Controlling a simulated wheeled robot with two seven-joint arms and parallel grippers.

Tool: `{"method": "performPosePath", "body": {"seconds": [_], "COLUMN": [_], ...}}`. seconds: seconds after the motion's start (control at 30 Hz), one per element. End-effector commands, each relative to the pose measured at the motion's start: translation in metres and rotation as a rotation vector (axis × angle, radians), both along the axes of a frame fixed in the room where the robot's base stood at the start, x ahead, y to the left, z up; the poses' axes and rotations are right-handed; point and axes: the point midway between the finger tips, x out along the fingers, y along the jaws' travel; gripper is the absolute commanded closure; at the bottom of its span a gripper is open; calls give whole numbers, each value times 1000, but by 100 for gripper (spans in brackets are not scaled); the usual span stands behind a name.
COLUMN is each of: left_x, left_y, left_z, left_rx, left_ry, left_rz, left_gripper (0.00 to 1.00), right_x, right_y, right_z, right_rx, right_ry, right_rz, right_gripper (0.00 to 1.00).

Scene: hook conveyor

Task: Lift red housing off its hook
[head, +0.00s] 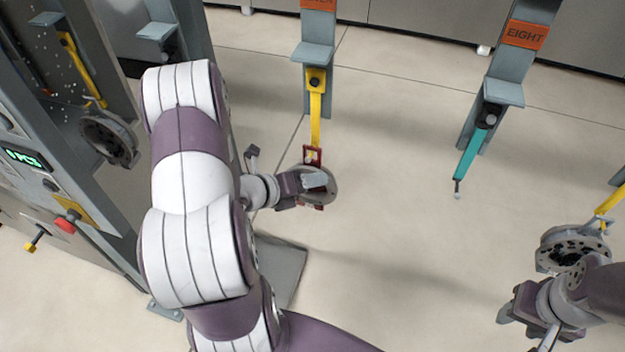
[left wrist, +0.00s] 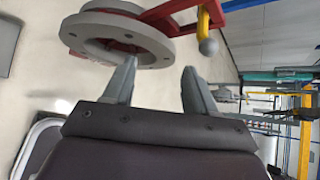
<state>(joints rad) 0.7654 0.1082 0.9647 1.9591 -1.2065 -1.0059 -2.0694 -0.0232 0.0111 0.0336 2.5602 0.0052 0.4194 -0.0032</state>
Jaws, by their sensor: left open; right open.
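The red housing (head: 312,153) hangs from a yellow hook (head: 316,115); it has a red bracket and a round grey flange. My left gripper (head: 312,182) is at the flange, covering part of it. In the left wrist view the grey flange (left wrist: 118,38) and red bracket (left wrist: 176,12) are just past my open left fingers (left wrist: 160,70). The left finger overlaps the flange's edge; I cannot tell whether it touches. The yellow hook's ball tip (left wrist: 208,46) shows beside the bracket. My right gripper (head: 515,305) is open at the lower right, apart from the red housing.
An empty teal hook (head: 469,155) hangs under the EIGHT sign (head: 525,35). Another grey flanged part (head: 566,246) hangs by my right arm, and one (head: 108,138) hangs at the left. A control panel with a red button (head: 66,222) stands left. The middle floor is clear.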

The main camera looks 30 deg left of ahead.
Motion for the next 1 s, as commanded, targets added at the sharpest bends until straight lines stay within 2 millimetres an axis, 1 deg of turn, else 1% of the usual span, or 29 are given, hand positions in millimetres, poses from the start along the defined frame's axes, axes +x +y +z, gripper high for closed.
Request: {"method": "performPosePath", "body": {"seconds": [0.03,0.07,0.1,0.2,0.43,0.47,0.5,0.57,0.6,0.63,1.0], "left_x": [8,12,18,27,29,29,29,29,29,29,31], "left_y": [-6,-8,-9,-13,-13,-13,-13,-13,-13,-13,-12], "left_z": [1,-1,-7,-14,-17,-17,-16,-16,-16,-16,-14], "left_rx": [-4,-3,-2,-1,0,0,0,0,-1,-1,2], "left_ry": [4,4,2,2,2,2,2,1,0,0,-7], "left_rz": [-7,-5,-5,-2,0,0,0,1,0,0,0], "left_gripper": [43,43,43,43,43,53,66,86,99,100,100], "right_x": [0,0,0,0,0,0,0,0,0,0,0], "right_y": [0,0,0,0,0,0,0,0,0,0,0], "right_z": [12,15,15,16,15,15,15,15,15,15,15], "right_rx": [0,0,0,0,0,0,0,0,0,0,0], "right_ry": [-1,-1,-1,-1,-1,-1,-1,-1,-1,-1,-1], "right_rz": [0,0,0,0,0,0,0,0,0,0,0], "right_gripper": [55,55,55,55,55,55,55,55,55,55,55]}}
